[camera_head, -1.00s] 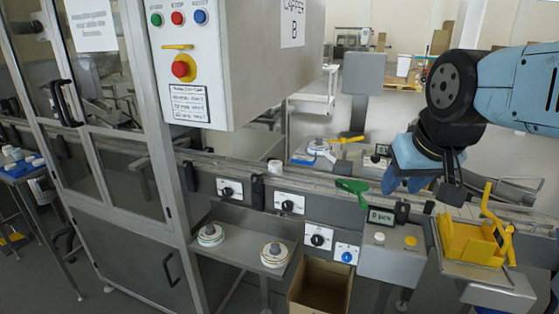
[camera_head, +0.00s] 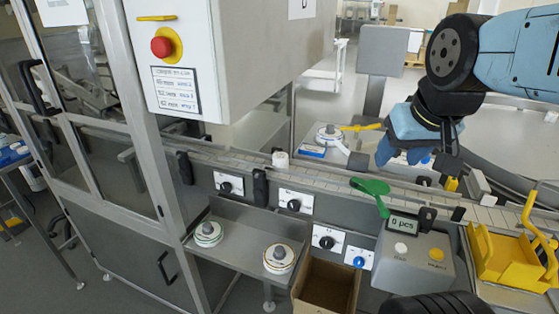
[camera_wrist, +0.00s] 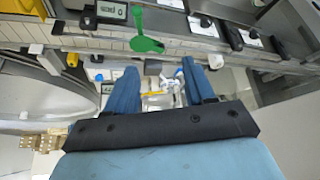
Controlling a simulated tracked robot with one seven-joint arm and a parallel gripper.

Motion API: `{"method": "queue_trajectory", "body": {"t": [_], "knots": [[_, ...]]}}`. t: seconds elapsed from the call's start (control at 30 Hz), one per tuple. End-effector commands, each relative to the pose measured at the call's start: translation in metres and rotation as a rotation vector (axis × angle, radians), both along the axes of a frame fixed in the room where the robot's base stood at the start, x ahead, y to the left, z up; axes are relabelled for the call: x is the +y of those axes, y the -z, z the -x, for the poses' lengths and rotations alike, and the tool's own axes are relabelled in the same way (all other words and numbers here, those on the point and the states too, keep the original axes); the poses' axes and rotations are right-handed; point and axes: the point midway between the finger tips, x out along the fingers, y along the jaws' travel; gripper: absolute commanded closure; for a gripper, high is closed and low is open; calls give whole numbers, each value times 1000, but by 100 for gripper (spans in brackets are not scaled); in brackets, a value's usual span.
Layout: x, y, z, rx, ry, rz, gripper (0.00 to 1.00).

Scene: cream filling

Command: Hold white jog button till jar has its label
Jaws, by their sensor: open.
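The white jog button (camera_head: 401,248) is on top of a grey control box (camera_head: 415,268), left of a yellow button (camera_head: 436,254). A small white jar (camera_head: 280,159) stands upright on the conveyor (camera_head: 330,176); no label can be made out on it. My gripper (camera_head: 397,158) is open and empty, above the far side of the conveyor, beyond the box and apart from the button. In the wrist view its two blue fingers (camera_wrist: 162,85) are spread with nothing between them.
A green paddle (camera_head: 371,187) stands at the conveyor's near edge, between gripper and box; it also shows in the wrist view (camera_wrist: 147,44). A "0 pcs" display (camera_head: 403,225) is behind the buttons. A yellow holder (camera_head: 505,258) is right; an open cardboard box (camera_head: 326,286) is left.

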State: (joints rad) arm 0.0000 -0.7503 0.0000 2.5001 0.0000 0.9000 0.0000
Motion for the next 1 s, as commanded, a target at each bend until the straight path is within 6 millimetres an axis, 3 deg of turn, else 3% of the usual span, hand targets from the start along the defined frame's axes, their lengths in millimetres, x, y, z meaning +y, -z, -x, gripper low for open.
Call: {"method": "queue_trajectory", "body": {"t": [0.27,0.9,1.0], "knots": [[0,0,0,0,0,0,40],[0,0,0,0,0,0,100],[0,0,0,0,0,0,100]]}}
